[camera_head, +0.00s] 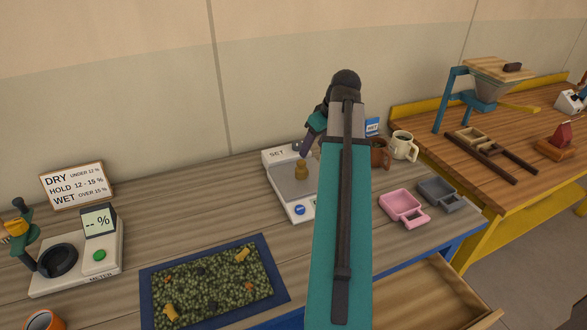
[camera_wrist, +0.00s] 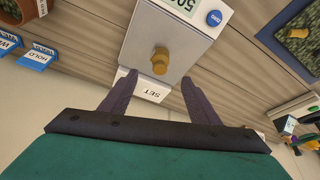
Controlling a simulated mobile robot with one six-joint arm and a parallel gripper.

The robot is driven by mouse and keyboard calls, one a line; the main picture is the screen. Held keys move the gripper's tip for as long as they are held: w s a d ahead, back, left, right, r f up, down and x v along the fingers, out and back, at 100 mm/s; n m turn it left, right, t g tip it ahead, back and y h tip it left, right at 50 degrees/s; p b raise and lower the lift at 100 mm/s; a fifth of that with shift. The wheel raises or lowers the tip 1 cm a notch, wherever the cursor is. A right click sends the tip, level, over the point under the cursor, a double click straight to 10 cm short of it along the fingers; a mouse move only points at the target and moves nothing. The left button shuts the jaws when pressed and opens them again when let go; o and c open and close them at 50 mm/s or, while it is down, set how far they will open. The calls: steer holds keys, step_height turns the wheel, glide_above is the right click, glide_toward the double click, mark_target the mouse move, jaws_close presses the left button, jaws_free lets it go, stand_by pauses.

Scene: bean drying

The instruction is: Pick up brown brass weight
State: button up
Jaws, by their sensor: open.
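The brown brass weight (camera_head: 301,170) stands upright on the pan of a white scale (camera_head: 272,158). In the head view my arm hides part of the scale and most of my gripper.
A blue-rimmed tray (camera_head: 148,303) of green beans lies in front of the scale. A moisture meter (camera_head: 115,262) and sign (camera_head: 76,184) are at left. An open drawer (camera_head: 440,295) juts out below.

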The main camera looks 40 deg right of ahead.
mark_target(303, 163)
steer(key=shift+w, duration=0.15)
steer(key=shift+f, duration=0.1)
steer(key=shift+p+x, duration=0.95)
steer(key=shift+x, duration=3.25)
steer(key=shift+w, duration=0.1)
steer(key=shift+w+f, duration=0.1)
steer(key=shift+p+x, duration=0.7)
steer(key=shift+x, duration=0.1)
steer(key=shift+p+x, duration=0.55)
steer(key=shift+x, duration=1.1)
jaws_close()
